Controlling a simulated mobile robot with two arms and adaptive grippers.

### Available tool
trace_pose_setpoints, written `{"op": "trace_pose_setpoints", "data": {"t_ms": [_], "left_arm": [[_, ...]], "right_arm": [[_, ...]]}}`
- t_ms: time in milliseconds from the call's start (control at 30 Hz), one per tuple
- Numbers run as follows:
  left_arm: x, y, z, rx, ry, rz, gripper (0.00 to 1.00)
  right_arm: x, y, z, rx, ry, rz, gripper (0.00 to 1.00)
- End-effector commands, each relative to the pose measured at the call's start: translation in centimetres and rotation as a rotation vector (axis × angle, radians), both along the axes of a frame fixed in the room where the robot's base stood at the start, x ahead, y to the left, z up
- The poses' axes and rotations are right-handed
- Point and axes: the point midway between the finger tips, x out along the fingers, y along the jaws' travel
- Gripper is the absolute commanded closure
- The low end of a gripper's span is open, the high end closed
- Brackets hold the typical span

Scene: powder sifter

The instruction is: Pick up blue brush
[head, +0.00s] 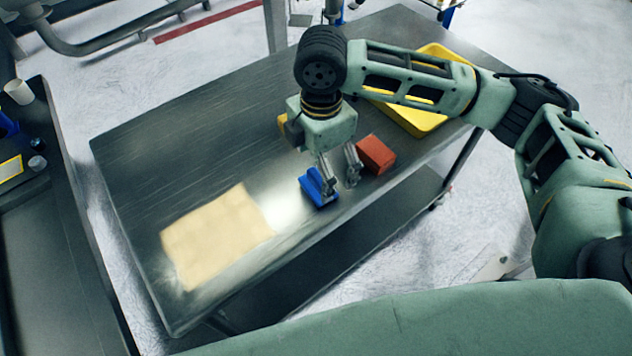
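The blue brush (316,188) lies on the metal table (160,150), close to its front edge. My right gripper (342,194) comes down from above at the brush, with one finger at the brush and the other to its right, on the side of a red block (377,154). The fingers are apart, and the gripper looks open. I cannot tell whether a finger touches the brush. My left gripper is not in view.
A yellow tray (437,55) stands at the table's back right, partly behind my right arm. A yellow object (283,124) is mostly hidden behind the gripper. A beige cloth-like sheet (215,238) lies at the left front. Another dark bench (45,240) stands at the left.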

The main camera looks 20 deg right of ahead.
Motion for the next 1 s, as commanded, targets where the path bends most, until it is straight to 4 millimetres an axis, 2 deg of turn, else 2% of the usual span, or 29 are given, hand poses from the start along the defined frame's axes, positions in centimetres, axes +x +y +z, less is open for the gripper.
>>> {"op": "trace_pose_setpoints", "data": {"t_ms": [233,400,667,1000], "left_arm": [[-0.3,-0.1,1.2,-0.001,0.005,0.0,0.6],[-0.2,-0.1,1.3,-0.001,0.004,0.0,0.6],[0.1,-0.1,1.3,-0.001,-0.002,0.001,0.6],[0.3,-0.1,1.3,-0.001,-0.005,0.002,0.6]], "right_arm": [[0.1,0.3,-3.2,-0.001,0.002,-0.001,0.12],[0.2,0.3,-5.3,-0.001,-0.001,0.0,0.12],[0.2,0.4,-5.6,0.001,-0.003,0.0,0.12],[0.2,0.3,-5.6,0.001,-0.003,0.0,0.41]]}}
